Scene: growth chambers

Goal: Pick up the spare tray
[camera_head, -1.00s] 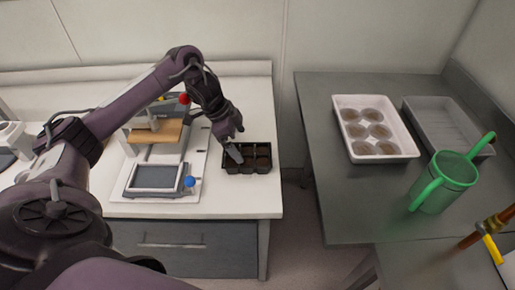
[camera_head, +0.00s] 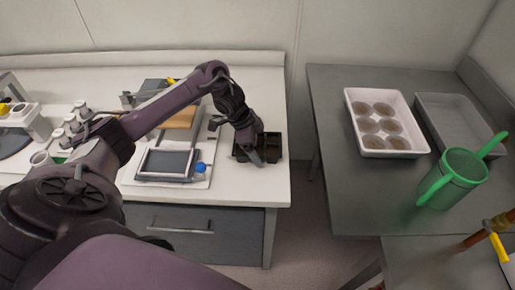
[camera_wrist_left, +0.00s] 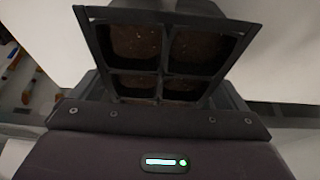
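A small black cell tray (camera_head: 271,148) with dark soil in its cells stands near the right end of the white bench. My left gripper (camera_head: 254,156) reaches down over its left and front part. In the left wrist view the tray's black rim (camera_wrist_left: 165,15) and soil-filled cells lie close in front of the gripper body. The gripper hides part of the tray, and I cannot tell whether its fingers are closed on it. The tray appears to rest on the bench. My right gripper is not in view.
A press-like device (camera_head: 165,163) with a blue knob (camera_head: 200,168) stands just left of the tray. The grey table (camera_head: 345,180) across a gap holds a white tray (camera_head: 373,152) of round soil pots, an empty grey tray (camera_head: 455,115) and a green watering can (camera_head: 450,185).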

